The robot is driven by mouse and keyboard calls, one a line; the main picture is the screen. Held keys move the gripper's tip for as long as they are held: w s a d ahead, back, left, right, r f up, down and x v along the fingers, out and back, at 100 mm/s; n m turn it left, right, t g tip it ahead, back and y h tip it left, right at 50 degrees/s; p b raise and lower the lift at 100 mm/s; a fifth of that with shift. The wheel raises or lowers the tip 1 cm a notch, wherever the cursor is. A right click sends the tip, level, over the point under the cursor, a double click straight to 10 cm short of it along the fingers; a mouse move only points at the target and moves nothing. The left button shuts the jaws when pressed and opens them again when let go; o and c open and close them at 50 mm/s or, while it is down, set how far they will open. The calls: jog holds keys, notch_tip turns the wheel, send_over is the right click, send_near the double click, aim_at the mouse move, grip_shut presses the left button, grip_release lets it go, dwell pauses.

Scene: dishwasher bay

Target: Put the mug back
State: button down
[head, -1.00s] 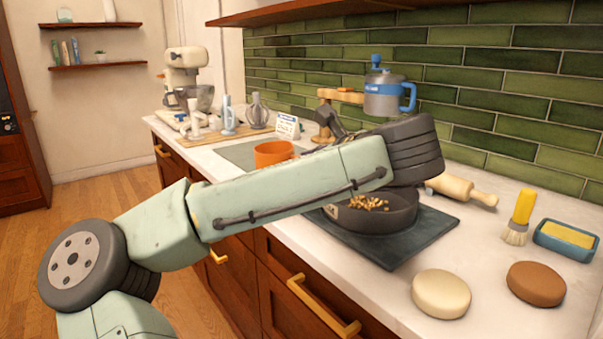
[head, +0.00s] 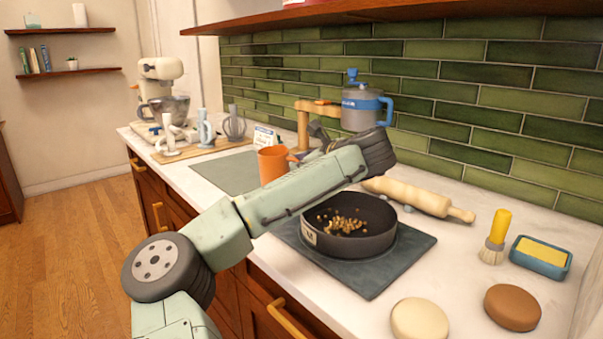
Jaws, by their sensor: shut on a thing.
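The orange mug (head: 272,165) is upright over the counter beside the right end of the grey-green mat (head: 225,172). My arm hides its lower right part, so I cannot tell whether its base touches the counter. My gripper (head: 297,155) is at the mug's right side, shut on it. The fingers are small and partly hidden by my own wrist.
A dark pan (head: 352,240) with brown bits sits on a dark slab (head: 405,250) below my forearm. A rolling pin (head: 420,197) lies to the right. Several upright items occupy the wooden board (head: 190,154) at left.

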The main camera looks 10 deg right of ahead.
jog(key=shift+f+p, duration=0.4)
jog(key=shift+f, duration=1.35)
jog(key=c, duration=1.6)
grip_release()
jog(key=shift+c, duration=0.2)
jog(key=shift+d, duration=0.1)
jog(key=b+v, duration=0.3)
jog(key=v, duration=0.9)
